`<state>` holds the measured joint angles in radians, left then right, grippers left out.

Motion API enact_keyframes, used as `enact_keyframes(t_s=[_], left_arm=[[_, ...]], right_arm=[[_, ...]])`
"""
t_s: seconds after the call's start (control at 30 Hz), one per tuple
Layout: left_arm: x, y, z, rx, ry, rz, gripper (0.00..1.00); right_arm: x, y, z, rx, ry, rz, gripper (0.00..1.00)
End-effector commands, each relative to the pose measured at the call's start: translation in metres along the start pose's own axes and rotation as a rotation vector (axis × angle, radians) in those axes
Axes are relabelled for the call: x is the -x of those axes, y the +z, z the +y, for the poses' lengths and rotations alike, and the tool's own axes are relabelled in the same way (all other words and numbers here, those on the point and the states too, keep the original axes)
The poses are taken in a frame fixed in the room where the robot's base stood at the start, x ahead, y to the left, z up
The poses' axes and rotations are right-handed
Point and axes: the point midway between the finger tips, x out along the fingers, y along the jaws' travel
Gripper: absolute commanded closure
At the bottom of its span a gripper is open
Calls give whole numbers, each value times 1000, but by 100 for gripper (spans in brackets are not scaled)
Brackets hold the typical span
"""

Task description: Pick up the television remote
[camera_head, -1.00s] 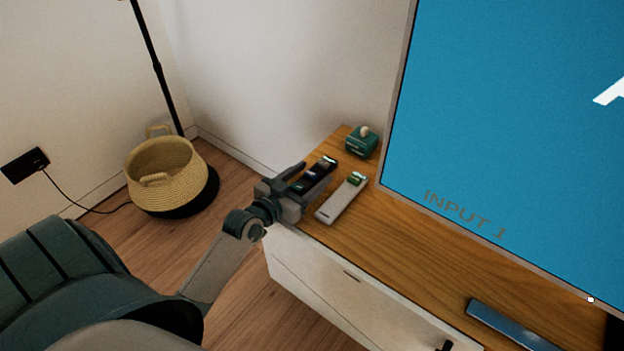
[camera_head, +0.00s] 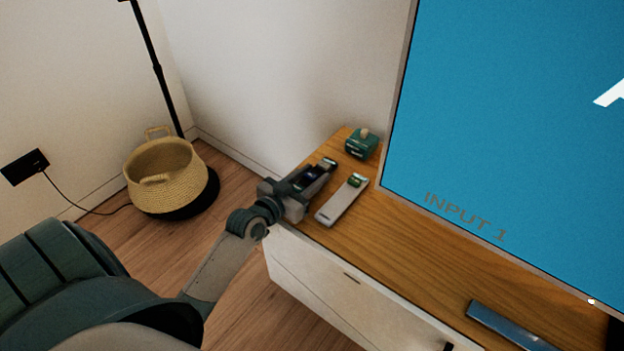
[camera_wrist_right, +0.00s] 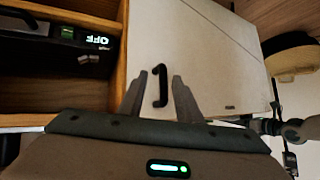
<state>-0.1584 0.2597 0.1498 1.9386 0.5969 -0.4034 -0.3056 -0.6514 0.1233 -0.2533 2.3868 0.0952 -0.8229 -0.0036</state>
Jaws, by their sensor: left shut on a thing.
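A dark remote (camera_head: 317,173) lies at the left end of the wooden TV cabinet top (camera_head: 385,240) in the head view. My left gripper (camera_head: 297,188) is shut on its near end; that end is partly hidden by the fingers. I cannot tell any gap between this remote and the wood. A pale grey remote with a green patch (camera_head: 343,199) lies just right of the gripper. In the right wrist view my right gripper (camera_wrist_right: 160,75) is open, its fingers apart in front of a pale cabinet door (camera_wrist_right: 200,45) with a black handle (camera_wrist_right: 161,86).
A small teal box (camera_head: 361,145) stands behind the remotes. The large television (camera_head: 510,130) rises at the right, and a blue-grey bar (camera_head: 510,325) lies in front of it. A woven basket (camera_head: 165,180) and a black lamp pole (camera_head: 160,75) stand on the floor at left.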

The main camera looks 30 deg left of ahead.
Motion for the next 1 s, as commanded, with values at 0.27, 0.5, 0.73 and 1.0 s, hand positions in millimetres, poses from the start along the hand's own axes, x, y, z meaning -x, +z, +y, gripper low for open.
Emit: enact_keyframes(t_s=[0.27, 0.5, 0.73, 1.0], left_arm=[[1, -6, 0, 0, 0, 1, 89], [4, -26, 0, -1, 0, 3, 89], [-2, -63, 28, 4, 1, 6, 89], [-16, -95, 76, 4, 1, 5, 89]], right_arm=[[1, 2, 0, -2, -1, -14, 69], [8, 22, 4, -24, 9, -130, 69], [15, 33, 17, -13, 42, -224, 69], [21, 43, 28, -6, 73, -302, 69]])
